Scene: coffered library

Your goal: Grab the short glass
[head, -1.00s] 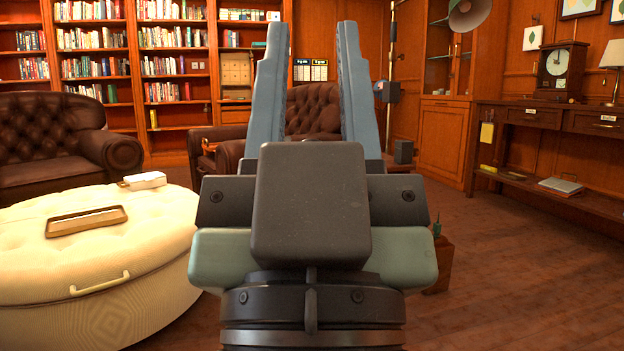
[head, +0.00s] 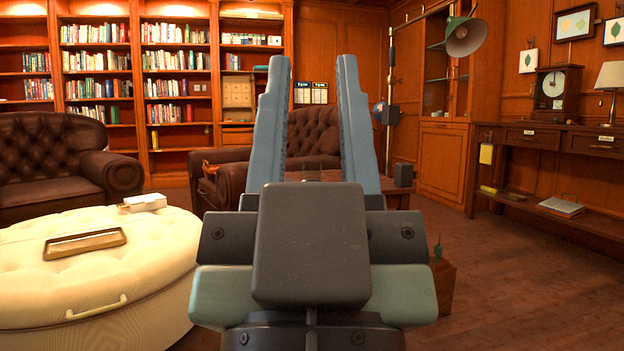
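My gripper (head: 312,62) points away from the camera in the middle of the head view. Its two long blue-grey fingers stand wide apart with nothing held between them. Beyond it, a low wooden table (head: 398,189) shows partly between and beside the fingers. Faint glassy shapes seem to stand on this table, seen through the finger gap. They are too small and dim to tell whether one is the short glass. My gripper hides much of the table.
A round cream ottoman (head: 170,243) with a wooden tray (head: 85,244) and a white box (head: 145,202) stands at left. Dark leather armchairs (head: 105,172) are behind. A small wooden block-like stand (head: 444,285) is close at right. Open floor (head: 530,280) lies at right.

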